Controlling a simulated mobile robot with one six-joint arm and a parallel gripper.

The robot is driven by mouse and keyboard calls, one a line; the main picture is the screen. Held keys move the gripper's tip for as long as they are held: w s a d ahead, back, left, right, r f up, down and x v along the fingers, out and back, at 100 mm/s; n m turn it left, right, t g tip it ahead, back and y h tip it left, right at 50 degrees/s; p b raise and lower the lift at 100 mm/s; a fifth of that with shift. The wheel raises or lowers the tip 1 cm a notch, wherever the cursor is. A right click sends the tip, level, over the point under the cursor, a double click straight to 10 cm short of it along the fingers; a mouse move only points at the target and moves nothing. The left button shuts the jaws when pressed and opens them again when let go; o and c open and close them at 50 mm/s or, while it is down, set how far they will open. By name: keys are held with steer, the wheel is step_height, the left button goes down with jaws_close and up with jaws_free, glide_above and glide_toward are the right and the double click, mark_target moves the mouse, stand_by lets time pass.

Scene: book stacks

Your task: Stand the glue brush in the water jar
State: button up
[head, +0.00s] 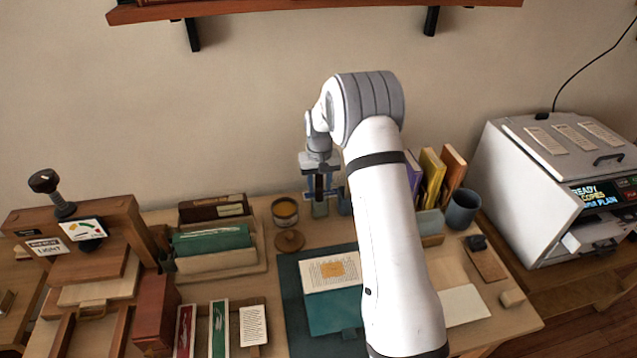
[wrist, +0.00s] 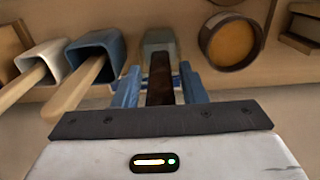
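My gripper (head: 320,192) has its blue fingers closed on the dark brown handle of the glue brush (wrist: 160,82). The handle is upright between the fingers in the head view. The water jar (head: 320,211), pale greenish glass, stands directly below the gripper on the table. In the wrist view the jar (wrist: 159,41) lies straight beyond the fingertips, in line with the brush. The brush's lower end is hidden, so I cannot tell whether it is inside the jar.
An amber glue pot (head: 285,211) stands close left of the jar, with a round wooden lid (head: 289,241) in front. A blue holder (wrist: 95,52) and a white holder (wrist: 42,60) with wooden handles stand on the other side. Books (head: 432,176) stand farther right.

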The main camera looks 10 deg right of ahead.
steer(key=shift+o, duration=0.6)
steer(key=shift+r, duration=0.1)
steer(key=shift+r, duration=0.2)
step_height(320, 180, up, 11)
steer(key=shift+r+b, duration=0.15)
steer(key=shift+b, duration=0.6)
steer(key=s+r+t, duration=0.1)
steer(key=s+r, duration=0.4)
steer(key=s, duration=0.4)
steer(key=s+r+t, duration=0.1)
steer(key=s+r, duration=0.4)
steer(key=s, duration=0.4)
steer(key=s+f+t, duration=0.1)
steer(key=s+f, duration=0.1)
steer(key=s, duration=1.7)
steer(key=shift+s+a+f, duration=0.15)
steer(key=shift+s+f, duration=0.1)
steer(key=shift+s, duration=0.15)
